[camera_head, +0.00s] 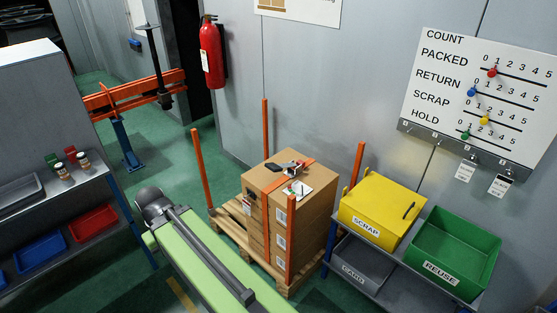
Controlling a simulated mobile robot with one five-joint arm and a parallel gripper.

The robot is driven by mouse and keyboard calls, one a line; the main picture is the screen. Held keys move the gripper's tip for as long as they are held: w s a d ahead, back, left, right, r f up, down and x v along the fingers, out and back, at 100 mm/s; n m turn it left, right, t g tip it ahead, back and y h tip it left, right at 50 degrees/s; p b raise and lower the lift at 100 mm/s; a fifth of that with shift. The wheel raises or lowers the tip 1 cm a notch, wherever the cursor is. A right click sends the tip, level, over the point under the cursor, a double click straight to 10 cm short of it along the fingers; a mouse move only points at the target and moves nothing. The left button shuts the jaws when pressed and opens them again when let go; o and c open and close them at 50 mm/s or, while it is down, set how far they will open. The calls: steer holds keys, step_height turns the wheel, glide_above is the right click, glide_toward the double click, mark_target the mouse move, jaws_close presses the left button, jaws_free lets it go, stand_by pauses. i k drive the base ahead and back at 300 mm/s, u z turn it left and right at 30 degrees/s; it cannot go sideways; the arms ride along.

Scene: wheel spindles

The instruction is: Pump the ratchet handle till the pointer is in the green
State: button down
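A stack of brown cartons (262,232) stands on a wooden pallet, with an orange strap (274,183) around it. On top, by the strap, sits a small ratchet-like device (292,167) with red and dark metal parts. A small black piece (273,168) lies to its left; I cannot tell whether it is part of the handle. A white tag or dial (297,188) lies in front of the device. The pointer and any green zone are too small to make out. My green arm shows at the bottom, left of the stack; my gripper is not visible.
Orange posts (199,172) rise around the pallet (232,214). To the right, a cart carries a yellow SCRAP box (377,205) and a green REUSE bin (462,245). A shelf with trays (93,223) stands at left. Green floor (185,133) is open behind my arm.

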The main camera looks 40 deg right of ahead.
mark_target(274, 168)
steer(key=z, duration=0.05)
steer(key=i, duration=0.95)
steer(key=u, duration=0.1)
